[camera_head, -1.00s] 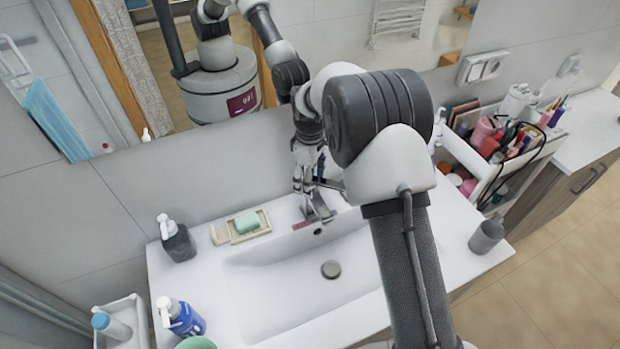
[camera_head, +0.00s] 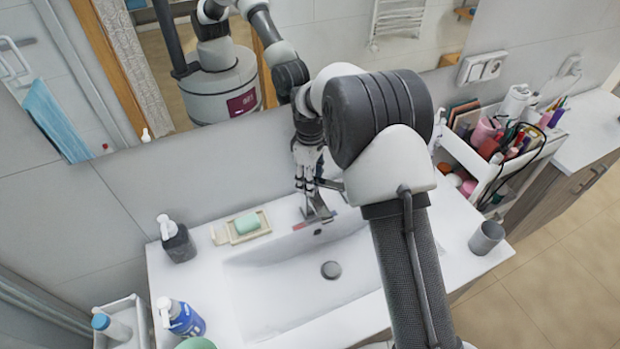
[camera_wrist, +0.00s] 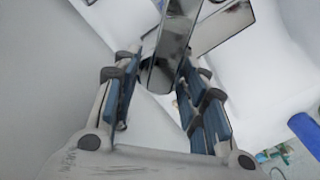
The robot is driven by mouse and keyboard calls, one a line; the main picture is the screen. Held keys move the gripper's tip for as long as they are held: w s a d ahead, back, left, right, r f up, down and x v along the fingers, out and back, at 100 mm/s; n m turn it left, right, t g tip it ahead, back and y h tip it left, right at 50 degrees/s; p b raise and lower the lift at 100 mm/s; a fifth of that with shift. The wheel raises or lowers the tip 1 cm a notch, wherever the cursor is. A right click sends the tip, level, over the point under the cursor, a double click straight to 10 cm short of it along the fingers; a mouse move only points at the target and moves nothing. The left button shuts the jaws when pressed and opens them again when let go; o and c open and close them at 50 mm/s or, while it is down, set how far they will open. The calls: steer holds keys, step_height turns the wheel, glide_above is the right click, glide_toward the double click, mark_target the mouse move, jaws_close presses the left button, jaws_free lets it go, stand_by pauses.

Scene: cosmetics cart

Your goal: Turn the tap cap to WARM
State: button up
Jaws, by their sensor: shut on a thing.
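The chrome tap (camera_head: 317,208) stands at the back edge of the white basin, under my gripper (camera_head: 308,186) in the head view. In the wrist view, the tap's shiny cap (camera_wrist: 165,72) lies between the blue-padded fingers of my gripper (camera_wrist: 162,100). My gripper is shut on the tap cap. A small reddish mark shows by the tap's base in the head view, but I cannot read any wording. The fingers and my arm hide part of the cap, so its exact setting cannot be told.
The basin (camera_head: 255,300) is empty. A soap dish (camera_head: 222,237) with green soap and a dark pump bottle (camera_head: 180,246) stand left of the tap. A grey cup (camera_head: 487,237) stands at the right. The mirror rises close behind the tap.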

steer(key=shift+m, duration=0.3)
jaws_close()
steer(key=m+p, duration=0.1)
steer(key=m, duration=0.2)
steer(key=shift+m, duration=0.3)
steer(key=shift+m+p, duration=0.3)
steer(key=shift+m, duration=1.6)
steer(key=o, duration=1.4)
jaws_free()
steer(key=shift+o, duration=0.2)
steer(key=shift+r, duration=0.1)
step_height(320, 180, up, 12)
